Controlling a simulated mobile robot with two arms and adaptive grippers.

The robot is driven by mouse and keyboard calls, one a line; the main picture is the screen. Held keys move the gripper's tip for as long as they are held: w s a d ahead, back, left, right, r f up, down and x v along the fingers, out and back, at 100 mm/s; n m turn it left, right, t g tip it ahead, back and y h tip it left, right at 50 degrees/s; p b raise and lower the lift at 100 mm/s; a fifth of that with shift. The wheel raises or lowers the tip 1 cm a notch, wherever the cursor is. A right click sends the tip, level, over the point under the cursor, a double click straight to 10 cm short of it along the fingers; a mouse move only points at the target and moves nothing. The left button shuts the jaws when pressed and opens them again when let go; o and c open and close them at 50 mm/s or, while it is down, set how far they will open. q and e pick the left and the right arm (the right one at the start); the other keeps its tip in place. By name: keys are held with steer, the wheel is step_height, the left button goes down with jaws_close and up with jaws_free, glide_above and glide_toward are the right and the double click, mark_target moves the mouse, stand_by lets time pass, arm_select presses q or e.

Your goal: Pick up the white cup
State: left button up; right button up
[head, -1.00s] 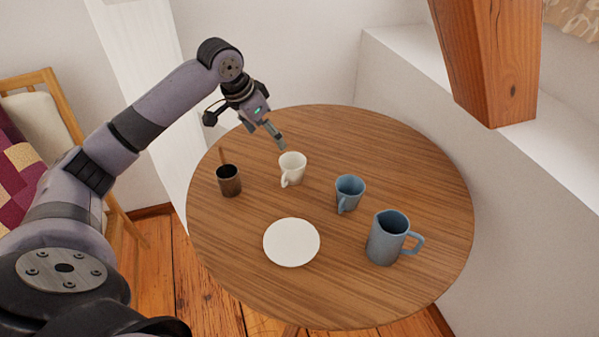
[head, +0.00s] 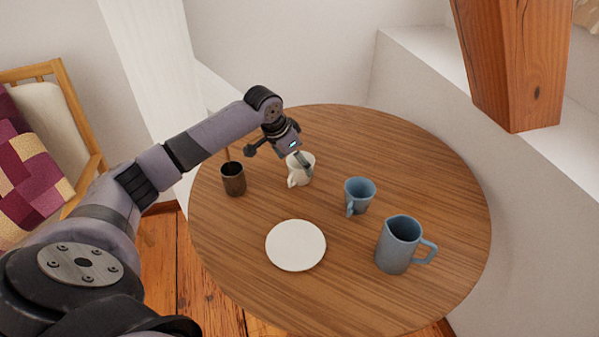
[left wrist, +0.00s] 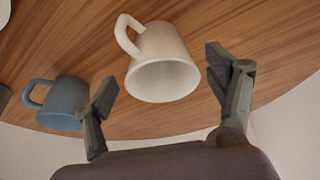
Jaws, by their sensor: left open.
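The white cup (head: 299,177) stands upright on the round wooden table (head: 400,150), its handle toward the lower left in the head view. My left gripper (head: 303,160) is right at the cup, its fingers overlapping the cup's rim in the head view. In the left wrist view the white cup (left wrist: 162,68) shows between the two spread fingers of the left gripper (left wrist: 160,92), with gaps at both sides. The left gripper is open and holds nothing. My right gripper is in neither view.
A dark brown cup (head: 233,180) stands left of the white cup. A blue cup (head: 360,196), a larger blue-grey jug (head: 398,246) and a white plate (head: 296,246) are also on the table. A wooden post (head: 512,70) rises at the back right. The table's far right is clear.

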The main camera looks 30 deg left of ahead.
arm_select(q)
steer(key=shift+x, duration=2.75)
steer(key=shift+w+r, duration=0.15)
steer(key=shift+c, duration=0.4)
steer(key=c, duration=1.2)
steer(key=shift+c, duration=0.3)
steer(key=shift+r, duration=0.15)
